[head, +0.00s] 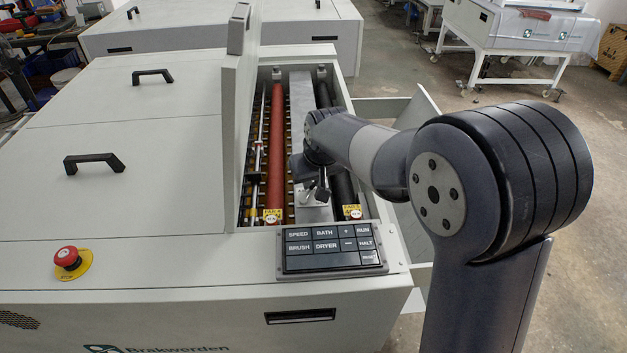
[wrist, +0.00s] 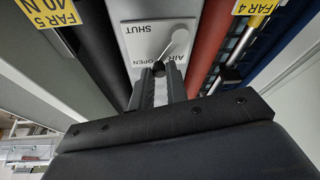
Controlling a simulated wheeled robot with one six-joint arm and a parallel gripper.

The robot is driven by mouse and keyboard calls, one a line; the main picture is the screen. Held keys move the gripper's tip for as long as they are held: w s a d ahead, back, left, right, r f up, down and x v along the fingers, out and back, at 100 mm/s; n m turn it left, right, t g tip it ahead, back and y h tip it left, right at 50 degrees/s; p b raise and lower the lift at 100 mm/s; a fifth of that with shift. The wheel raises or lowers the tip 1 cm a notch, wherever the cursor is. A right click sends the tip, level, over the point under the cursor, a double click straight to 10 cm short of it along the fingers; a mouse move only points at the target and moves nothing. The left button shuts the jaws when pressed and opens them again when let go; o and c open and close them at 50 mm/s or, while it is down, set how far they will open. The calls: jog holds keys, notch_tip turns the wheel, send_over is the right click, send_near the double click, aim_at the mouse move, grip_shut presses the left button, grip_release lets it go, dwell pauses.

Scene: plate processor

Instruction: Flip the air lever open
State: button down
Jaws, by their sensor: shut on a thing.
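The air lever (wrist: 171,50) is a light grey handle on a pale plate (wrist: 139,12) marked AIR, OPEN and SHUT in the wrist view. Its arm slants from a round pivot to a dark knob, close to the OPEN lettering and away from the SHUT lettering. My gripper (wrist: 158,73) is shut on the lever's knob, with one dark finger on each side. In the head view my gripper (head: 316,188) reaches down over the metal plate (head: 313,214) inside the machine's open bay, and the lever is too small to make out clearly there.
A red roller (head: 275,150) and a dark roller run beside the plate. The raised cover (head: 238,130) stands left of the bay. The button panel (head: 331,249) lies in front. A red emergency stop (head: 68,257) sits at the left.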

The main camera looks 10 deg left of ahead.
jog(key=c, duration=1.4)
grip_release()
jog(key=b+v, duration=0.1)
jog(key=v, duration=0.9)
jog(key=shift+s+d+r, duration=0.1)
jog(key=shift+s+r, duration=0.1)
jog(key=shift+r, duration=0.15)
jog(key=shift+f, duration=0.1)
jog(key=p+x, duration=0.1)
jog(key=x, duration=0.9)
jog(key=shift+w+f, duration=0.15)
jog(key=shift+f, duration=0.05)
jog(key=shift+w+f, duration=0.1)
jog(key=shift+m, duration=0.3)
